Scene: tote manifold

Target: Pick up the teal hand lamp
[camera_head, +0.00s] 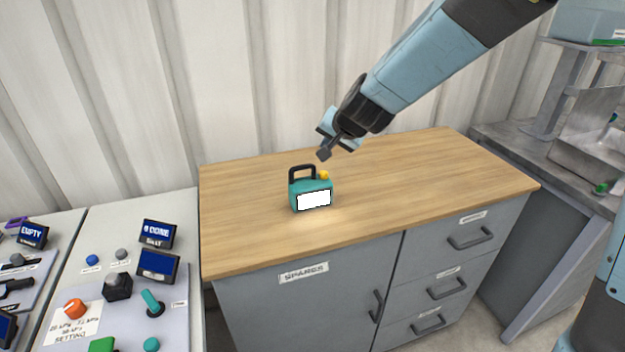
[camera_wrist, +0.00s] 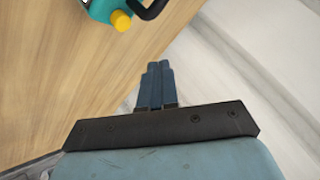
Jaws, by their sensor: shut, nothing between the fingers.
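The teal hand lamp (camera_head: 299,186) stands upright on the wooden worktop. It has a black handle on top, a bright white front panel and a yellow knob at its upper right. Part of it shows at the top left of the wrist view (camera_wrist: 102,9), with the yellow knob and some of the black handle; the rest is cut off. My gripper (camera_head: 323,154) is above and just right of the lamp in the head view, apart from it. In the wrist view its fingers (camera_wrist: 159,64) are shut together with nothing between them.
The wooden worktop (camera_head: 430,175) is clear around the lamp and tops a grey cabinet with drawers. A corrugated wall (camera_head: 250,80) stands behind it. A control panel (camera_head: 130,285) with knobs and small screens is at the left. A grey bench (camera_head: 520,148) with metal items is at the right.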

